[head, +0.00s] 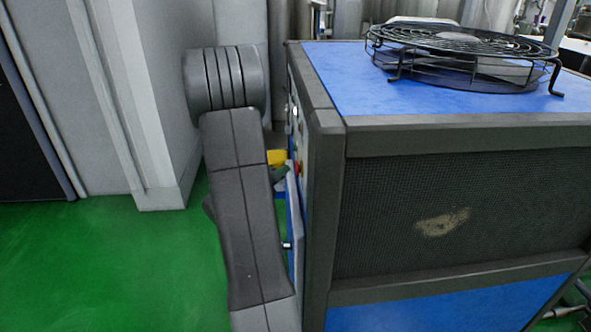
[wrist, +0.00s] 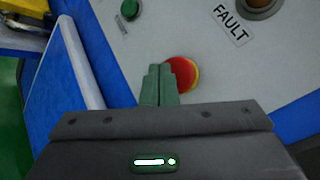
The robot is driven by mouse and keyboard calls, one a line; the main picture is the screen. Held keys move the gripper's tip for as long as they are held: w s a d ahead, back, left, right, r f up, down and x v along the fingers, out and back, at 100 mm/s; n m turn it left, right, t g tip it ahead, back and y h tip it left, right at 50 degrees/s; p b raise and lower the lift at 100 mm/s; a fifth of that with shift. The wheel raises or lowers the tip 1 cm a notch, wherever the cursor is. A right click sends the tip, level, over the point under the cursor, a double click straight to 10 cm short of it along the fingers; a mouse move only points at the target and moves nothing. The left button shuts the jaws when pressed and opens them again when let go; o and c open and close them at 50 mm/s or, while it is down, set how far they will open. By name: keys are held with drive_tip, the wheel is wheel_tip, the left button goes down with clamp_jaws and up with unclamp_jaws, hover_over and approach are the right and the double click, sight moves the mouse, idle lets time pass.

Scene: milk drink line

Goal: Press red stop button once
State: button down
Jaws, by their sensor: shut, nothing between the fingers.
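The red stop button (wrist: 185,74) is round with a yellow ring and sits on a pale grey panel (wrist: 221,72) in the wrist view. In the head view, a small patch of red (head: 297,168) shows at the machine's left side, mostly hidden. My gripper (wrist: 158,70) is shut and empty, with its green fingers side by side. The fingertips overlap the left edge of the button in the wrist view. I cannot tell whether they touch it. In the head view my arm hides most of the gripper.
A green button (wrist: 130,9) and a FAULT label (wrist: 232,24) below a lamp (wrist: 262,4) are on the same panel. A blue door (wrist: 60,92) with a grey edge stands left of my fingers. A wire fan guard (head: 462,45) lies on the blue machine top (head: 350,85).

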drive_tip(key=shift+a+p, duration=0.4)
drive_tip(key=shift+a, duration=2.1)
drive_tip(key=shift+d, duration=0.1)
drive_tip(key=shift+a+p, duration=0.5)
drive_tip(key=shift+a, duration=1.55)
drive_tip(key=shift+d, duration=0.1)
